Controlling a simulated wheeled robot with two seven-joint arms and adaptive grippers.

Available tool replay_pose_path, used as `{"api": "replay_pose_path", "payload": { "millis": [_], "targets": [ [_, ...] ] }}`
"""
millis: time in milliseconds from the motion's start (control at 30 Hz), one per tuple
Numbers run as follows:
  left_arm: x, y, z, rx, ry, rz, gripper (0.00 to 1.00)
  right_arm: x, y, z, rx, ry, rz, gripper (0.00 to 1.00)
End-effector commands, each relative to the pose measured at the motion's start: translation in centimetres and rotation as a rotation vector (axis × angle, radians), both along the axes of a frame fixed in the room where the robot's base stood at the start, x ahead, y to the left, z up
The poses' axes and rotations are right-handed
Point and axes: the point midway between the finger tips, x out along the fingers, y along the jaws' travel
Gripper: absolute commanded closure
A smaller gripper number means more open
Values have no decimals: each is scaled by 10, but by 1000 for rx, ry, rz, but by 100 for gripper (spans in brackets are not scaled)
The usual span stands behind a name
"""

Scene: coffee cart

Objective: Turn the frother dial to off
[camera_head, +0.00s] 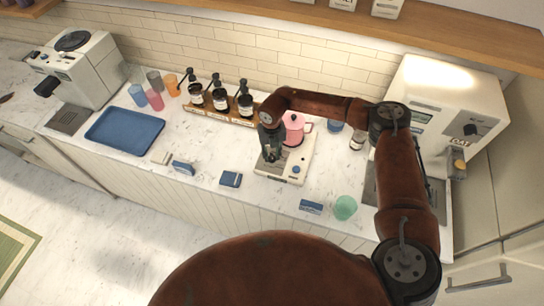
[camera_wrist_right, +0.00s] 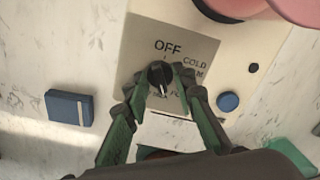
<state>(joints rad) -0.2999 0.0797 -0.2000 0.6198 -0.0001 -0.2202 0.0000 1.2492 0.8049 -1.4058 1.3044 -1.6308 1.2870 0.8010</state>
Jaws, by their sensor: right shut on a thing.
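The frother (camera_head: 297,165) is a cream base on the counter with a pink jug (camera_head: 292,130) on it. Its black dial (camera_wrist_right: 160,75) sits on a grey plate in the right wrist view, with OFF printed above and COLD to the upper right; lower labels are partly hidden. A white mark on the dial points down, away from OFF. My right gripper (camera_wrist_right: 160,84) is shut on the dial, one finger on each side. In the head view, this gripper (camera_head: 271,155) is over the frother's left part and hides the dial. My left gripper is not in view.
A blue button (camera_wrist_right: 228,102) is right of the dial. A dark blue box (camera_head: 231,179), another blue box (camera_head: 311,207) and a green cup (camera_head: 345,207) stand near the counter's front edge. A rack of pump bottles (camera_head: 220,108) stands behind left. A blue tray (camera_head: 125,131) lies further left.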

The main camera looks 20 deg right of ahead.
Motion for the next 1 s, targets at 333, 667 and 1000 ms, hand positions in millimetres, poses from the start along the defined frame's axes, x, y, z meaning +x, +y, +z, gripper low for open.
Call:
{"api": "replay_pose_path", "payload": {
  "millis": [333,667,1000],
  "targets": [
    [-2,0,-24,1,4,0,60,1,0,-2,-1,-2,327,100],
    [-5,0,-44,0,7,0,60,1,-1,-2,0,-2,639,100],
    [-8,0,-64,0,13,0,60,1,0,-2,0,-3,962,100]
  ]
}}
